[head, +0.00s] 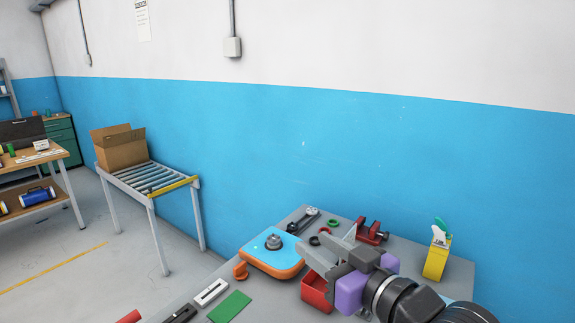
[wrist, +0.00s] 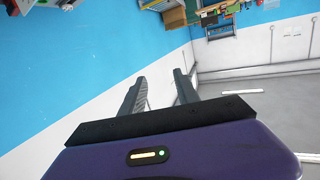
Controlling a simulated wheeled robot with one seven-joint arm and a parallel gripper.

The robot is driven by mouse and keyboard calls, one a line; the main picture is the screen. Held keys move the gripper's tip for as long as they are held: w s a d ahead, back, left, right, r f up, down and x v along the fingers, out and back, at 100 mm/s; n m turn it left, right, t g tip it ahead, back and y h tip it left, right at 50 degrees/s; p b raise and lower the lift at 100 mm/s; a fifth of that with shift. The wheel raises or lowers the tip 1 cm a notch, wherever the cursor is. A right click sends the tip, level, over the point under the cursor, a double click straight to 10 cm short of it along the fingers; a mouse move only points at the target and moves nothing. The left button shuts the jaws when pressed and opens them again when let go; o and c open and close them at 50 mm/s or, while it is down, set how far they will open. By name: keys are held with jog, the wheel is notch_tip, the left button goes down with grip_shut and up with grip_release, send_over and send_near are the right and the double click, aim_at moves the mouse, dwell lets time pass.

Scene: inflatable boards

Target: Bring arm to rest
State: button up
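My gripper (head: 320,266) is at the lower right of the head view, in front of and above the grey workbench (head: 207,270). Its purple body and dark grey fingers point toward the left of the picture. In the wrist view the two fingers of my gripper (wrist: 160,80) stand apart with nothing between them. The wrist picture is turned, with the blue and white wall and the grey floor beyond the fingers. A blue and orange board piece with a round grey valve (head: 274,243) lies on the bench, left of my gripper and apart from it.
A red bin (head: 316,291) is partly hidden by my gripper. A red clamp (head: 372,232), a yellow container (head: 437,260) and a green pad (head: 230,307) are on the bench. A roller table (head: 150,180) with a cardboard box (head: 120,150) stands left. Floor between is clear.

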jog(key=s+d+f+m+t+h+b, duration=0.1)
jog(key=s+d+f+m+t+h, duration=0.2)
jog(key=s+d+f+m+h, duration=0.25)
jog(key=s+d+f+m+t+h+b, duration=0.1)
jog(key=s+d+f+m+t+h, duration=0.1)
jog(key=s+d+m+t+h, duration=0.5)
jog(key=s+d+f+n+g+y, duration=0.1)
jog(key=s+f+n+g, duration=0.2)
jog(key=s+f, duration=0.4)
jog(key=s+d+f+n+g+y+b, duration=0.1)
jog(key=s+f+g, duration=0.5)
jog(key=s, duration=1.6)
notch_tip(320, 180, down, 2)
jog(key=shift+s+f+n+y, duration=0.15)
jog(key=shift+s+n+y, duration=0.15)
jog(key=shift+n+y, duration=0.6)
